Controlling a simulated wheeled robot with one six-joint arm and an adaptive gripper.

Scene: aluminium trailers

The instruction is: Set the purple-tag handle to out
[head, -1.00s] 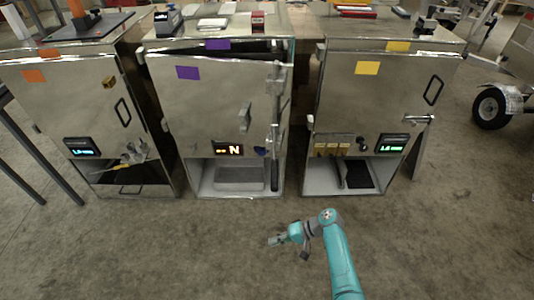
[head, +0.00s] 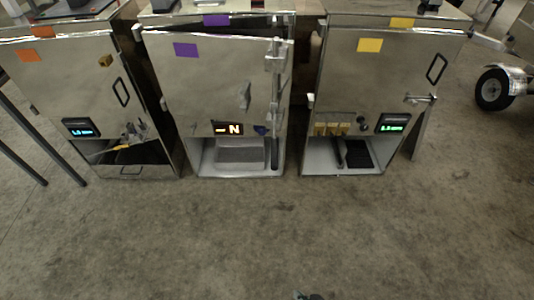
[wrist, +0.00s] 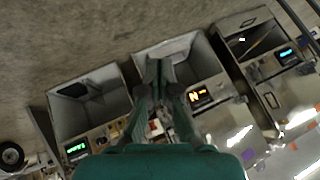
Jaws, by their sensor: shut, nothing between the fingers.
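The purple-tag cabinet stands in the middle of the head view, with purple tags (head: 186,50) on its door and top edge. A small grey handle (head: 245,95) sits on its door front. A long upright metal bar (head: 275,100) with a dark lower end runs down its right side. I cannot tell which of these is the named handle. Its display (head: 228,129) shows an N; it also shows in the wrist view (wrist: 199,95). My gripper (wrist: 160,70) is shut and empty, in front of the cabinet's open lower bay in the wrist view, apparently touching nothing.
An orange-tag cabinet (head: 75,70) stands to the left and a yellow-tag cabinet (head: 385,75) to the right, both with lit displays. Dark legs (head: 40,140) stand at far left. A trailer wheel (head: 494,89) is at right. The concrete floor in front is clear.

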